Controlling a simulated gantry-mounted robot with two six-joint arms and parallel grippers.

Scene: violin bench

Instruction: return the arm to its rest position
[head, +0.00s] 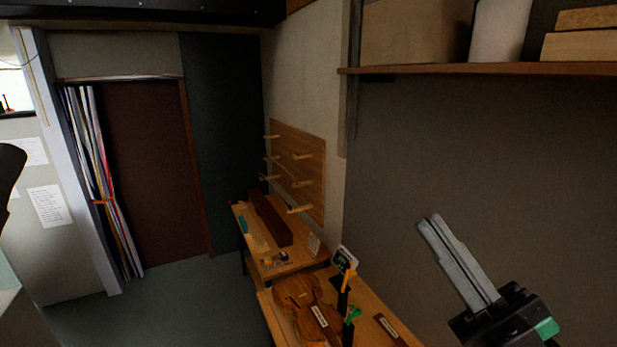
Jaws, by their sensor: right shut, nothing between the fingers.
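My right gripper (432,224) is raised at the lower right, in front of the dark grey wall. Its two long grey fingers lie together, shut and empty, and point up and to the left. It is apart from the bench and what lies on it. My left gripper is not in view. A violin body (296,294) lies on the near wooden bench (372,306) at the bottom middle.
A green-and-yellow tool (347,279) stands by the violin. A second bench behind holds a long brown block (271,219). A pegboard (297,170) hangs above it. A shelf (480,69) with boxes juts out at the upper right. The floor (170,300) at left is clear.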

